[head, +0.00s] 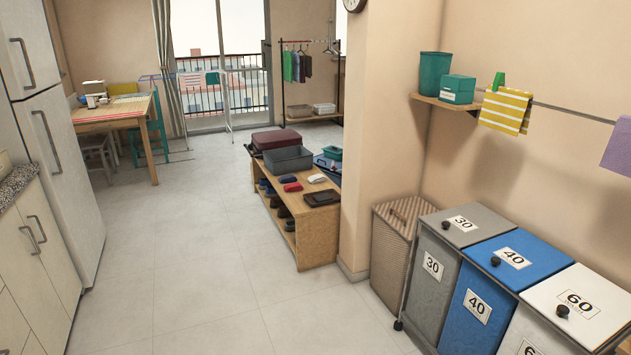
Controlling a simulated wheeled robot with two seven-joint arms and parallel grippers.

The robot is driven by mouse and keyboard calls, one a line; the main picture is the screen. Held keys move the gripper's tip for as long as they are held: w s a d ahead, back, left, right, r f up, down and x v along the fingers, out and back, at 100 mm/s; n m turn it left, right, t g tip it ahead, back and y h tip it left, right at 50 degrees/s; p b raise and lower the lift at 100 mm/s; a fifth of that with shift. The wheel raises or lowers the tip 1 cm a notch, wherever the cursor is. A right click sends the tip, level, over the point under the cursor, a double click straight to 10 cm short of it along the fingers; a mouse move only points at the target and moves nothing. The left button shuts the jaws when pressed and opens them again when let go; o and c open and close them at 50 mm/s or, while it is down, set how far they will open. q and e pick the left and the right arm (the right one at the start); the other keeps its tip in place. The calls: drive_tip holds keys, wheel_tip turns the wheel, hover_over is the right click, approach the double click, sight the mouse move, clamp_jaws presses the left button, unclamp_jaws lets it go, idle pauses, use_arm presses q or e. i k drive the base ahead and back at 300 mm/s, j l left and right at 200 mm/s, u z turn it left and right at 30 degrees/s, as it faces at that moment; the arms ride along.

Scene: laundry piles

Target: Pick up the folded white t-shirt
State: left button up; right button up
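I cannot make out a folded white t-shirt for certain in the head view. A small whitish item (317,178) lies on the low wooden bench (316,222); it is too small to tell what it is. A pale flat item (324,107) sits on the bottom shelf of the clothes rack (310,42) at the back; it may be folded cloth or a box. Neither of my grippers is in view.
Clear tiled floor (190,260) runs from the front to the balcony door. The bench, a wall pillar (383,100), a wicker hamper (395,250) and lidded bins (490,280) line the right. A fridge (65,150) and cabinets stand left; a wooden table (130,115) is behind.

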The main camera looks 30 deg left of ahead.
sight(318, 177)
drive_tip(key=i+j+u, duration=0.45)
drive_tip(key=j, duration=0.15)
drive_tip(key=i+j+u, duration=0.85)
drive_tip(key=i, duration=0.15)
drive_tip(key=i+u, duration=0.45)
drive_tip(key=i+j+z, duration=0.15)
drive_tip(key=i, duration=0.5)
drive_tip(key=i+j+z, duration=0.15)
drive_tip(key=i, duration=0.5)
drive_tip(key=i+j+z, duration=0.1)
drive_tip(key=i+z, duration=0.2)
drive_tip(key=z, duration=0.15)
drive_tip(key=i+j+z, duration=0.2)
drive_tip(key=z, duration=0.25)
drive_tip(key=i+j+z, duration=0.55)
drive_tip(key=j+z, duration=0.15)
drive_tip(key=z, duration=0.2)
drive_tip(key=i+j+z, duration=0.1)
drive_tip(key=j+z, duration=1.1)
drive_tip(key=j, duration=0.45)
